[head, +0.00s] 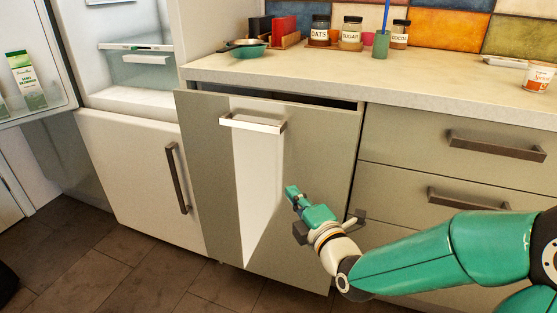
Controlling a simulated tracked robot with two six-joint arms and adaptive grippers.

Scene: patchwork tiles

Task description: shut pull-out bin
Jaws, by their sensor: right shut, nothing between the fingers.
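The pull-out bin's grey-green front (205,165) is below the counter, between the fridge and the drawers. It stands a little out from the cabinet, with a dark gap along its top under the counter edge. Its bar handle (253,123) is near the top, and a bright white patch runs down the panel below it. My right gripper (292,192) is shut and empty in front of the panel's right half, lower than the handle. I cannot tell whether its fingertips touch the panel. My left gripper is not in view.
The fridge door (35,65) hangs open at the left. Drawers with dark handles (497,146) are right of the bin. The counter (400,88) holds a green pan (247,51), several jars, and a cup (538,77).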

